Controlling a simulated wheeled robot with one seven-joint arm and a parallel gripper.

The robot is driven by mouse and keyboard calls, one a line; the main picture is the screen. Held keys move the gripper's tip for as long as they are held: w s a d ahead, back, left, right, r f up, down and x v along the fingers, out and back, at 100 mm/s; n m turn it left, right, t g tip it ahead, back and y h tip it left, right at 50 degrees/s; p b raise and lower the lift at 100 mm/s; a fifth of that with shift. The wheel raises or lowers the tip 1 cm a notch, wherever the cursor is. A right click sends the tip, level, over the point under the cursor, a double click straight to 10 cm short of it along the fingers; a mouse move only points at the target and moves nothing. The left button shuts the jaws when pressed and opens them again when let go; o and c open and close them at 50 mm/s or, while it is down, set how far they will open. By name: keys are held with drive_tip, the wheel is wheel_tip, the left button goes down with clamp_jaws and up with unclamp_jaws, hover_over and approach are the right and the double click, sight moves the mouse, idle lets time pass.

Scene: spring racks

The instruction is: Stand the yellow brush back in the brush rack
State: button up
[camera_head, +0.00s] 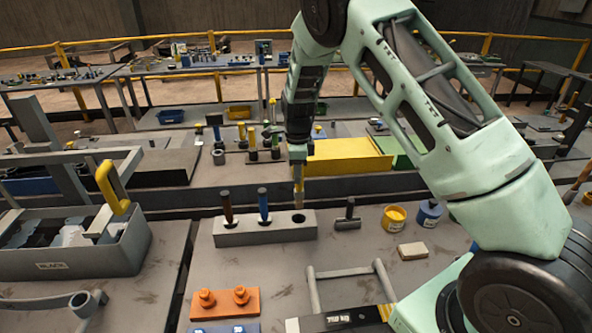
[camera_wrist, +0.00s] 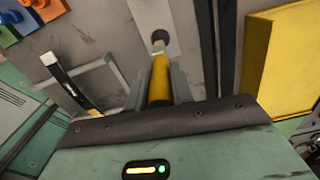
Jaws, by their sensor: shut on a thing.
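The grey brush rack (camera_head: 265,232) is a long block on the near table, with a dark red-handled brush (camera_head: 227,207) and a blue-handled brush (camera_head: 263,205) standing in it. Its right-hand hole (camera_head: 298,218) is empty. My gripper (camera_head: 298,160) is shut on the yellow brush (camera_head: 298,186) and holds it roughly upright over the right end of the rack. In the wrist view the yellow brush (camera_wrist: 160,80) runs between the fingers, its pale tip close to the rack's dark hole (camera_wrist: 159,37). I cannot tell whether the tip has entered the hole.
A small black-handled tool (camera_head: 348,217), a yellow tin (camera_head: 394,216) and a blue tin (camera_head: 430,212) stand right of the rack. An orange pegged block (camera_head: 224,302) is in front. A grey bin (camera_head: 75,262) is at left. A yellow box (camera_head: 345,156) is behind.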

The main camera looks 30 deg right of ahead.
sight(298, 190)
drive_tip(key=shift+f+b, duration=1.15)
drive_tip(key=shift+f, duration=1.05)
drive_tip(key=shift+f+b, duration=1.85)
drive_tip(key=shift+f, duration=1.45)
drive_tip(key=o, duration=1.5)
drive_tip(key=shift+o, duration=0.2)
drive_tip(key=shift+r, duration=0.1)
drive_tip(key=shift+r+p, duration=2.6)
drive_tip(key=shift+r, duration=0.85)
